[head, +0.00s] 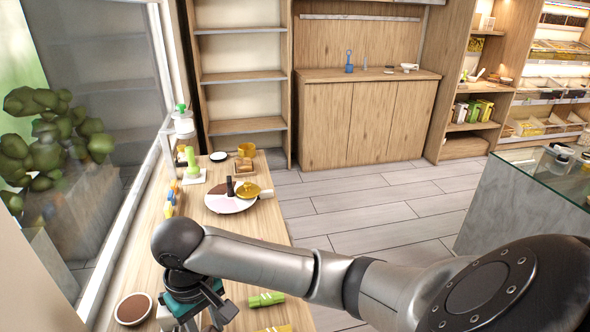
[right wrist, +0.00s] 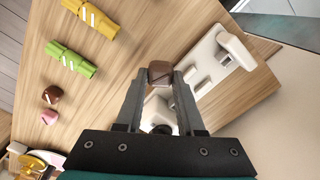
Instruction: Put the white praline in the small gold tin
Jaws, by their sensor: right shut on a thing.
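My right gripper (right wrist: 160,85) is shut on a brown praline (right wrist: 160,73) with a thin stripe, held at its fingertips above the wooden table. In the head view the right gripper (head: 205,312) is low over the near part of the table, and its fingertips are hard to make out. I cannot pick out a white praline in either view. A small gold tin-like cup (head: 246,150) stands at the table's far end. A wider gold vessel (head: 248,190) sits on a round pink, white and brown board. My left gripper is out of view.
In the right wrist view, a brown praline (right wrist: 52,95), a pink praline (right wrist: 48,118), a green wrapped sweet (right wrist: 70,60) and a yellow one (right wrist: 91,17) lie left of the gripper. A white device (right wrist: 215,65) stands close on the right.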

